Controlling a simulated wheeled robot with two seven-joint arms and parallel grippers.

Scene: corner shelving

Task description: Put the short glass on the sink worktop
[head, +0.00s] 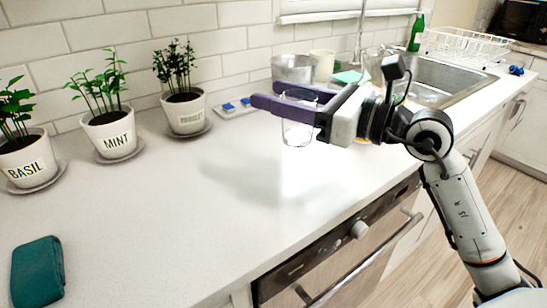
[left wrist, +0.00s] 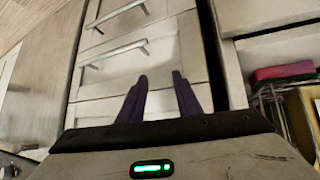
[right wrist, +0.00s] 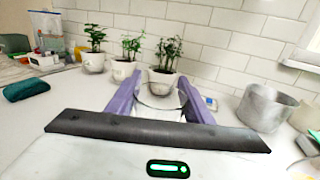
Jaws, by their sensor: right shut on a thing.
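The short glass (head: 298,132), clear and upright, is between the purple fingers of my right gripper (head: 266,95), which is shut on it. It is held above the white worktop (head: 215,220), with a pale shadow below. In the right wrist view the glass (right wrist: 160,102) shows between both fingers. The metal sink (head: 432,78) is at the right back, set in its worktop, partly behind my right arm. My left gripper (left wrist: 160,78) shows only in the left wrist view, open and empty, above drawer fronts.
Potted basil (head: 29,160), mint (head: 110,135) and a third plant (head: 185,108) line the wall. A metal pot (head: 291,68), white dish rack (head: 462,45) and green bottle (head: 416,35) stand near the sink. A teal cloth (head: 37,272) lies front left. The middle worktop is clear.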

